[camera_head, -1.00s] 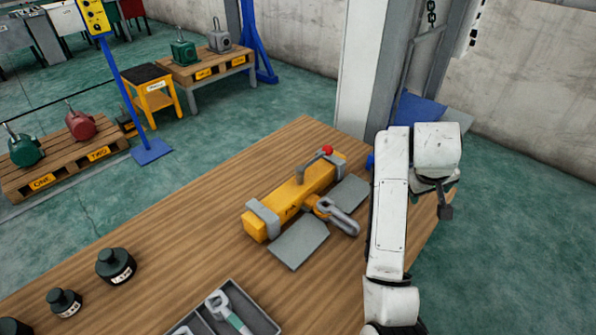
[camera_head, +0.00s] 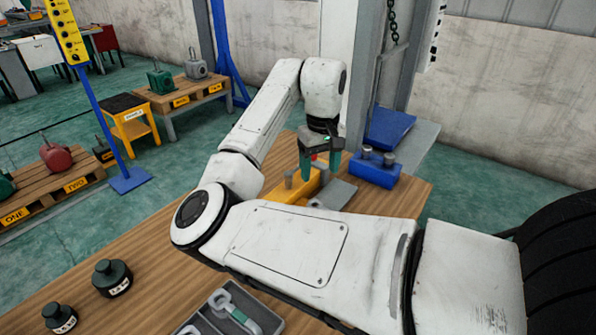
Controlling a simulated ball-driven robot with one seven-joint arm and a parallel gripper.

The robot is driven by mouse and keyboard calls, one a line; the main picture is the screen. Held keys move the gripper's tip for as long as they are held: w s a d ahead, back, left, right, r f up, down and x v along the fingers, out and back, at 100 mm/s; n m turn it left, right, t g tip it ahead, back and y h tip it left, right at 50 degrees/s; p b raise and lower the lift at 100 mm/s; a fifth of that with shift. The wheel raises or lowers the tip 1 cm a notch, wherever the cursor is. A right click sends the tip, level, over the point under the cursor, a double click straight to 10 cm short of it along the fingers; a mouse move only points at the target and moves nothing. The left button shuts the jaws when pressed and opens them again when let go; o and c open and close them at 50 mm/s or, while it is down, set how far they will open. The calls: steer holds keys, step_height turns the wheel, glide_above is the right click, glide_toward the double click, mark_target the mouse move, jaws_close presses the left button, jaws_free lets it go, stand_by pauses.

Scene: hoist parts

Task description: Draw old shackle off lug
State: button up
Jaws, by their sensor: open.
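My gripper (camera_head: 320,160), with green fingers, points down over the yellow fixture (camera_head: 283,192) at the far part of the wooden bench. The fingers are apart and I see nothing held between them. A red knob (camera_head: 314,157) on the fixture shows behind the fingers. A grey clamp (camera_head: 289,178) sits at the fixture's left. My forearm covers most of the lug and the old shackle. A small dark grey piece shows just above the arm, but I cannot tell whether it is the shackle. A grey plate (camera_head: 341,191) lies to the right of the fixture.
A blue block with grey pins (camera_head: 373,170) stands close to the gripper's right. A grey tray (camera_head: 274,323) at the front holds another shackle (camera_head: 236,313). Black weights (camera_head: 112,278) (camera_head: 60,318) stand at the left. The bench's left middle is clear.

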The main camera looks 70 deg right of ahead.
steer(key=shift+w+a, duration=0.25)
step_height(320, 180, down, 11)
steer(key=shift+r, duration=0.1)
stand_by(0.7)
jaws_close()
stand_by(0.6)
